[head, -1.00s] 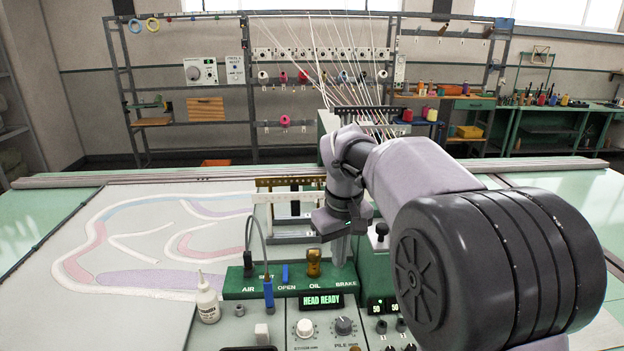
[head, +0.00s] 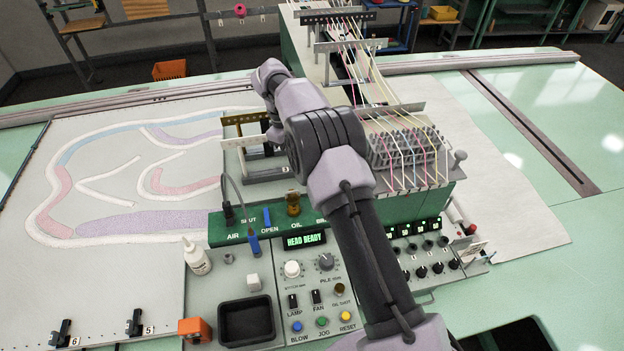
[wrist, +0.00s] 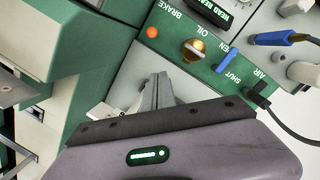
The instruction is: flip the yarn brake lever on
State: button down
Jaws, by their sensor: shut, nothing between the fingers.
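The green panel (head: 216,228) bears the labels AIR, SHUT, OPEN, OIL and BRAKE. In the head view my arm covers most of the BRAKE label and the spot behind it. In the wrist view the BRAKE label sits at the panel's upper end, with a round orange spot (wrist: 152,32) beside it. I cannot tell whether this is a lamp or a knob, and I see no clear brake lever. My gripper (wrist: 156,78) is shut and empty, its tips apart from the orange spot in the picture. The head view hides its fingers behind the arm.
Near BRAKE stands the brass oil fitting (head: 293,204), also in the wrist view (wrist: 193,50). Beside it are the blue air lever (head: 267,216) and a blue hose plug (head: 253,243). A white bottle (head: 197,257) and a black tray (head: 247,322) are in front. Yarns (head: 408,125) run behind.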

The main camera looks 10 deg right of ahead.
jog(key=f, duration=0.2)
jog(key=d+f, duration=0.1)
jog(key=f, duration=0.4)
jog(key=shift+s+d+f, duration=0.2)
jog(key=shift+f, duration=0.05)
jog(key=s+d+p, duration=0.1)
jog(key=s+d, duration=0.1)
jog(key=shift+s+d+f, duration=0.1)
jog(key=shift+s+d, duration=0.25)
jog(key=shift+s, duration=0.05)
jog(key=shift+f, duration=0.1)
jog(key=shift+s+f+t+b, duration=0.15)
jog(key=shift+t+b, duration=0.15)
jog(key=shift+b, duration=0.4)
